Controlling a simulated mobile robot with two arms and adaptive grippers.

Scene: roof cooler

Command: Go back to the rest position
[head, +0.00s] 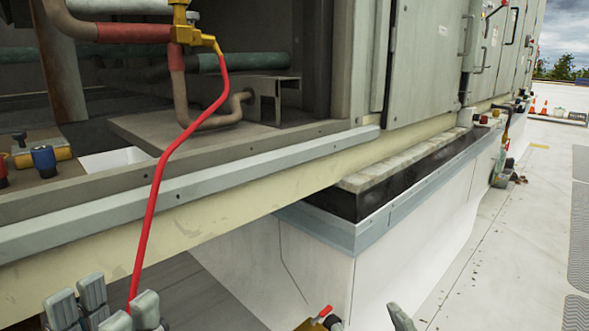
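My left gripper (103,308) shows at the bottom left edge, its grey fingertips pointing up with a gap between the two sides. It looks open. A red hose (155,190) runs down from a brass valve (185,32) and passes out of sight at the right-hand fingertips; I cannot tell whether it touches them. Of my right gripper, only what seems to be one grey fingertip (400,318) shows at the bottom edge, so its opening is hidden. A yellow fitting with a red lever (318,320) is partly cut off between the two grippers.
The cooler unit's ledge (190,190) crosses the view in front, with pipes inside the open bay. A blue-capped fitting (44,160) stands at the left. A white curb (400,260) lies below the unit. The roof walkway at the right is mostly clear, with cones (543,107) far off.

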